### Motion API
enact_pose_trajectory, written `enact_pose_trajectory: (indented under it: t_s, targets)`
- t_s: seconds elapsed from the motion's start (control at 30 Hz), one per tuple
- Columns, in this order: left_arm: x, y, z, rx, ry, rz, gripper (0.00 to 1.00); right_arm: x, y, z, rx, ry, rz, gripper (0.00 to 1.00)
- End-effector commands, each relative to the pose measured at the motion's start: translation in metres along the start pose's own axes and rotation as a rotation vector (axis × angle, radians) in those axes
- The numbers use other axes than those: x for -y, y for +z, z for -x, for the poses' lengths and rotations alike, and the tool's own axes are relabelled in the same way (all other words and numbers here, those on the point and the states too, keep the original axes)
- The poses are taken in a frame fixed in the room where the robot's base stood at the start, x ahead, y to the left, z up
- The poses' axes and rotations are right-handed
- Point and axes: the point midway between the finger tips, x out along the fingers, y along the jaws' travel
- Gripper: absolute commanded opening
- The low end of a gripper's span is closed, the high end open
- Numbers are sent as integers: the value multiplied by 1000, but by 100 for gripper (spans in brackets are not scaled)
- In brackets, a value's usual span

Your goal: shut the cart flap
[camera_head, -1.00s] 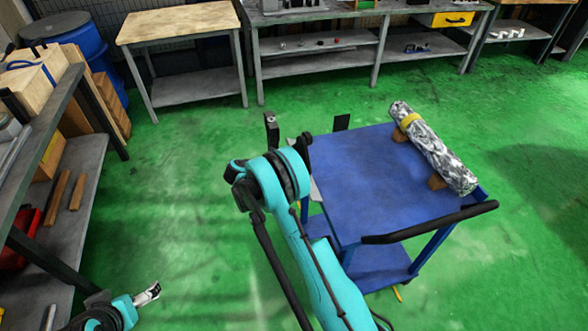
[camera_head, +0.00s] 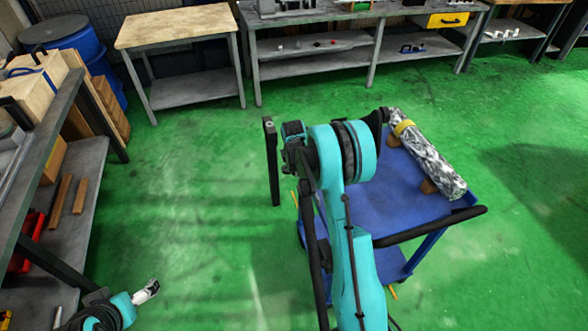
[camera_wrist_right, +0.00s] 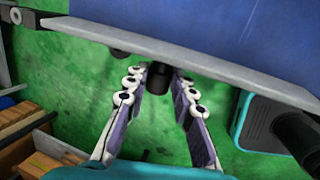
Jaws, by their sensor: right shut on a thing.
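The blue cart (camera_head: 385,195) stands right of centre in the head view, its left side partly hidden by my right arm. In the right wrist view, a blue surface with a long grey edge strip (camera_wrist_right: 190,58) crosses the top; I cannot tell whether this strip is the flap. My right gripper (camera_wrist_right: 160,82) has its fingers on either side of a dark cylindrical knob (camera_wrist_right: 159,78) just below the strip. The arm hides this gripper in the head view. My left gripper (camera_head: 148,291) is at the lower left, away from the cart; its jaw opening is unclear.
A roll with a yellow band (camera_head: 430,160) lies on brown supports on the cart's top. A black handle bar (camera_head: 440,223) runs along its near side. A black upright post (camera_head: 271,160) shows left of my arm. Shelving (camera_head: 75,170) stands left; green floor between is clear.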

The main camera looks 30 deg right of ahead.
Motion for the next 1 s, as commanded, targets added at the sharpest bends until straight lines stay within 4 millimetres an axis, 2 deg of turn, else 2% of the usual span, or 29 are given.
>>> enact_pose_trajectory:
  t_s: [0.4, 0.9, 0.93, 1.0]
  targets:
    - [0, -1, 1, 0, 0, 0, 91, -1, 8, 3, -154, 2, -42, 0]
    - [0, -1, 1, 0, 0, 0, 91, -1, 9, 4, -169, 1, -46, 0]
    - [0, -1, 1, 0, 0, 0, 91, -1, 9, 4, -169, 1, -46, 32]
    - [0, -1, 1, 0, 0, 0, 91, -1, 9, 4, -169, 1, -46, 46]
